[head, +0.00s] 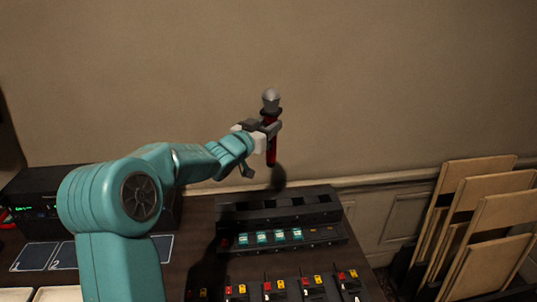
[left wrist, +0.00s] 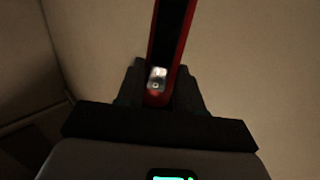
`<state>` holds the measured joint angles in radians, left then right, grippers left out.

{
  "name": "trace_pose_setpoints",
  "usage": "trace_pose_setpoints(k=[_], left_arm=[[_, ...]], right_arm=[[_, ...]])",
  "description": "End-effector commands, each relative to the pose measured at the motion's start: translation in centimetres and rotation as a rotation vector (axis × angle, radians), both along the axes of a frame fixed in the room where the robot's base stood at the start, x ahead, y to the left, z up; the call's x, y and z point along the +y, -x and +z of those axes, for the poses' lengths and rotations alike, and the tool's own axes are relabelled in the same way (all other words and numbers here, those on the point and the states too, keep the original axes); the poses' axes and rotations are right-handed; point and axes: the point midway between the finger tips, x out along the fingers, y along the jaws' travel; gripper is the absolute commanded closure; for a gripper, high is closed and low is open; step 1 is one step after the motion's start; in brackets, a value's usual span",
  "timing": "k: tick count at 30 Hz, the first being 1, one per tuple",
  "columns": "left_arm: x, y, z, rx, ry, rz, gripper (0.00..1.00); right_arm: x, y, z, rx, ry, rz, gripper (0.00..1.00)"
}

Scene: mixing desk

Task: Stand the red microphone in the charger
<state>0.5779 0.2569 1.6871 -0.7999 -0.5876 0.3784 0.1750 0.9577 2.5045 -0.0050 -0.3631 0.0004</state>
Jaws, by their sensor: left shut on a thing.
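The red microphone (head: 272,153) is upright in the head view, its silver mesh head (head: 271,100) on top. My left gripper (head: 268,128) is shut on its upper body and holds it in the air in front of the wall. In the left wrist view the microphone's red and black body (left wrist: 172,40) runs up between the dark fingers (left wrist: 157,88). A long black slotted unit (head: 280,208), which looks like the charger, lies on the desk below the microphone, clear of it. My right gripper is out of view.
Small devices with red and yellow parts (head: 268,289) line the desk's front. A dark rack unit (head: 35,195) stands at the left, near numbered dark pads (head: 35,257). Wooden folding chairs (head: 500,232) lean at the right. The wall is close behind the desk.

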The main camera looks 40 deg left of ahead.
Motion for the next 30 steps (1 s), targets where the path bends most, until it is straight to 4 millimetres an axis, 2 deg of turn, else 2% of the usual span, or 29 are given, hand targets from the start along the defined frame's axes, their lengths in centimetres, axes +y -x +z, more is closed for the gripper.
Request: trace_pose_setpoints(k=[1,12,16,23,30], left_arm=[[-0.1,0.1,-1.5,-0.005,-0.002,0.0,1.0],[-0.1,0.1,-7.2,-0.005,-0.002,0.0,1.0],[-0.1,0.0,-8.4,-0.006,-0.002,0.0,1.0],[0.0,-0.1,-9.0,-0.006,-0.002,0.0,1.0],[0.1,-0.1,-11.1,-0.005,-0.003,0.0,1.0]], right_arm=[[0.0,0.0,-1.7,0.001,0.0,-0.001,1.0],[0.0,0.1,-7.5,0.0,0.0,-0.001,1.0],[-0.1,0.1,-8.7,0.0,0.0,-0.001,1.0],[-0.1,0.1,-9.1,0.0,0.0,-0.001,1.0],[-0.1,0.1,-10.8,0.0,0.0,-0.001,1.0]])
